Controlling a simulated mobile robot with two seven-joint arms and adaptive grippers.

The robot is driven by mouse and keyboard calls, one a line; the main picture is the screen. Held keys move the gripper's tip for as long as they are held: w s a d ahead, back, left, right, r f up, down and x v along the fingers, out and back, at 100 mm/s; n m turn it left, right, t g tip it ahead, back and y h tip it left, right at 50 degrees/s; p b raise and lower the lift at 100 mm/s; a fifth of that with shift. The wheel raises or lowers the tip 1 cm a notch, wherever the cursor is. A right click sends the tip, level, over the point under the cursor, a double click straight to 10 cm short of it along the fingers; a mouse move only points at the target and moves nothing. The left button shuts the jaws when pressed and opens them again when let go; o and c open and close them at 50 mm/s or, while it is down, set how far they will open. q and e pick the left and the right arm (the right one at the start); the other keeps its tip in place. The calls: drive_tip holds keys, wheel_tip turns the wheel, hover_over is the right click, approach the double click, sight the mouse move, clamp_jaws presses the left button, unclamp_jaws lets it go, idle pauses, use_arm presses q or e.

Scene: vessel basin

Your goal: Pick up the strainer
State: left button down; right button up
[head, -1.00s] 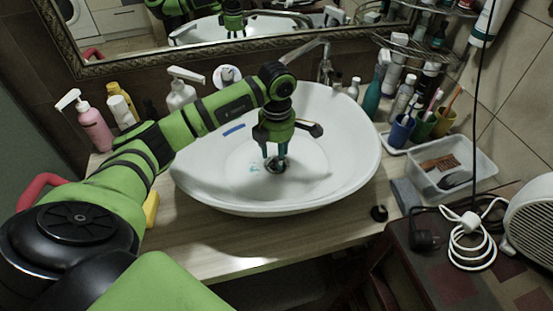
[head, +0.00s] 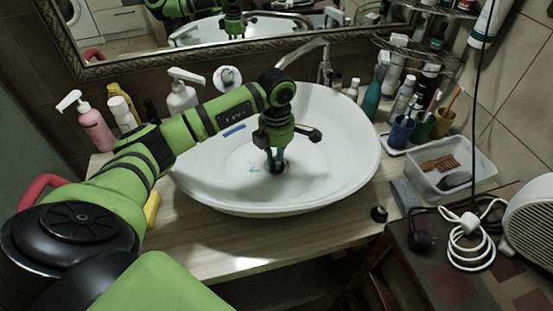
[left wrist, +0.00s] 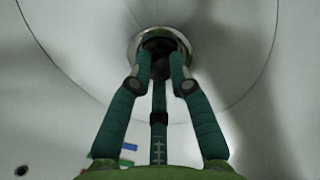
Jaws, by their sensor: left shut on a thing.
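The strainer (left wrist: 160,47) is at the drain in the bottom of the white basin (head: 340,160). In the left wrist view it shows only as a dark middle within a metal ring, partly hidden by my fingers. My left gripper (head: 275,168) points down into the basin, with its fingertips at the drain. In the left wrist view the gripper (left wrist: 161,50) has its green fingers drawn in and shut on the strainer. In the head view the fingers cover most of the drain. My right gripper is not in view.
A blue toothbrush-like strip (head: 233,131) lies on the basin's left inner wall. The tap (head: 323,60) rises behind the basin. Bottles (head: 182,97) stand at the back left. Cups (head: 401,132) and a clear tub (head: 450,170) stand at the right.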

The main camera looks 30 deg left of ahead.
use_arm(q)
drive_tip(key=r+b, duration=0.1)
drive_tip(key=r, duration=0.1)
drive_tip(key=d+r+b, duration=0.1)
drive_tip(key=r, duration=0.1)
drive_tip(key=shift+w+d+r, duration=0.1)
drive_tip(key=d+r+p, duration=0.3)
drive_tip(key=d+r, duration=0.7)
drive_tip(key=r, duration=0.1)
drive_tip(key=shift+w+d+r, duration=0.2)
drive_tip(key=shift+d+r, duration=0.05)
drive_tip(key=shift+r, duration=0.05)
drive_tip(key=shift+f, duration=0.1)
